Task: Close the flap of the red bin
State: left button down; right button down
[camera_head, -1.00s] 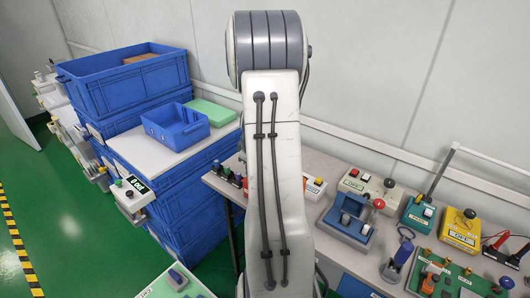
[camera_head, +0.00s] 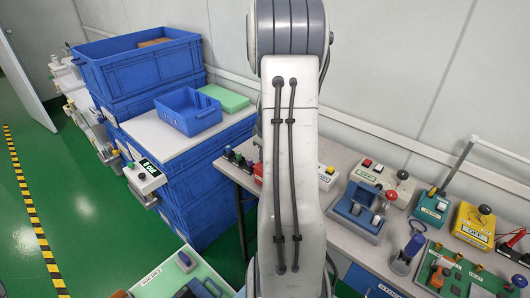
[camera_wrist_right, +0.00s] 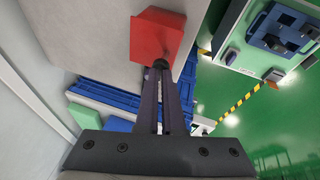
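A red box-like object (camera_wrist_right: 156,36), which looks like the red bin, is just beyond the fingertips in the right wrist view. Its flap cannot be made out clearly. My right gripper (camera_wrist_right: 164,72) has its two dark fingers close together, with a small dark round part at their tips near the red object. Whether they grip or touch it cannot be told. My left gripper is not in view.
Stacked blue crates (camera_head: 145,70) and a small blue bin (camera_head: 188,112) stand at the left. A grey bench (camera_head: 345,160) holds several testers, including a yellow box (camera_head: 473,226). A green-topped tray (camera_head: 178,272) is at the bottom. Green floor is open at the left.

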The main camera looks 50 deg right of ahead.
notch_tip(320, 180, up, 4)
jog(key=p, duration=0.3)
jog(key=shift+w, duration=0.1)
jog(key=s+a+r, duration=0.3)
jog(key=a+r, duration=0.2)
jog(key=r, duration=0.3)
jog(key=a+n+y, duration=0.3)
jog(key=a, duration=2.4)
jog(key=s+a+n+g+p, duration=0.1)
jog(key=s+a+n+g, duration=0.1)
jog(key=s+a, duration=1.1)
jog(key=s+g, duration=0.1)
jog(key=s, duration=0.1)
jog(key=shift+s+a+n+p, duration=0.3)
jog(key=shift+s+n+p, duration=0.05)
jog(key=shift+s+n, duration=0.05)
